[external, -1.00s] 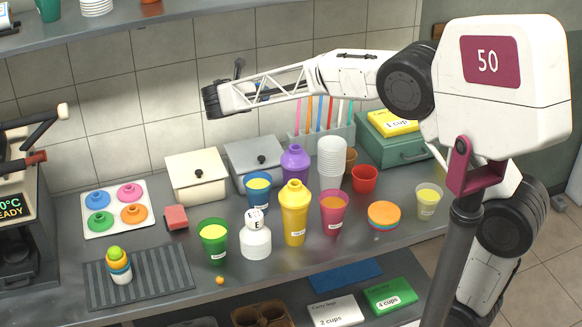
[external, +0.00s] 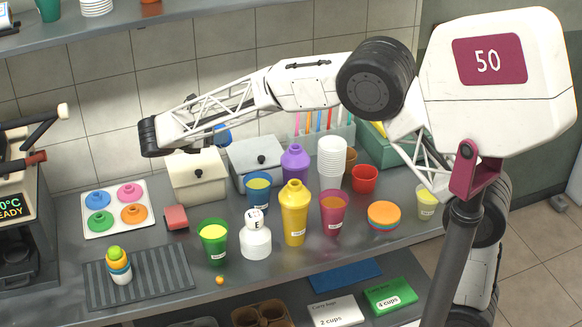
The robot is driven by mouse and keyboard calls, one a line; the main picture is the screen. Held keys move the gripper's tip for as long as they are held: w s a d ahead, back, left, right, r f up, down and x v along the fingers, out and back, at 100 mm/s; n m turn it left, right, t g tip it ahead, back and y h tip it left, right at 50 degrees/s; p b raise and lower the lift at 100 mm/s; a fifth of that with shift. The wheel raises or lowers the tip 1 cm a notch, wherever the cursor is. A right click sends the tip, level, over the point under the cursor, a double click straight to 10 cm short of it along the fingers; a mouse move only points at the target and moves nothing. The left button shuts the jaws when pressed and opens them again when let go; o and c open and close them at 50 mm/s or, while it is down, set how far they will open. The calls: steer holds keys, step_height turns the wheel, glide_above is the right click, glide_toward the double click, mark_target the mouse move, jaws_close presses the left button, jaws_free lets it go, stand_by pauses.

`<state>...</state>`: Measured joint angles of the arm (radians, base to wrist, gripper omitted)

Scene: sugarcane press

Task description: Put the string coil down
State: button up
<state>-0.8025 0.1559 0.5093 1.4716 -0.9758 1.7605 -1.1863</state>
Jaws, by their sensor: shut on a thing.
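My arm reaches left over the counter, its far black joint (external: 150,136) above the left part near the tiled wall. My gripper's fingers cannot be made out; the arm's white links appear to hide them. A small blue thing (external: 222,133) shows just behind the lattice link, above the cream lidded box (external: 197,177). I cannot tell whether it is the string coil or part of my arm. No string coil can be made out for sure elsewhere on the counter (external: 340,248).
Several cups and bottles crowd the middle, among them a yellow bottle (external: 294,212) and a white bottle (external: 255,236). A lid tray (external: 116,228), red sponge (external: 176,217) and ribbed grey mat (external: 165,275) lie left. Bare counter shows between sponge and mat.

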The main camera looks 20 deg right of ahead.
step_height(320, 180, down, 21)
steer(key=s+a, duration=0.1)
steer(key=shift+s+a, duration=0.15)
steer(key=shift+s, duration=0.1)
stand_by(0.6)
steer(key=shift+f, duration=3.35)
steer(key=shift+f, duration=0.6)
steer(key=o, duration=1)
steer(key=shift+a, duration=0.1)
steer(key=shift+v, duration=3.8)
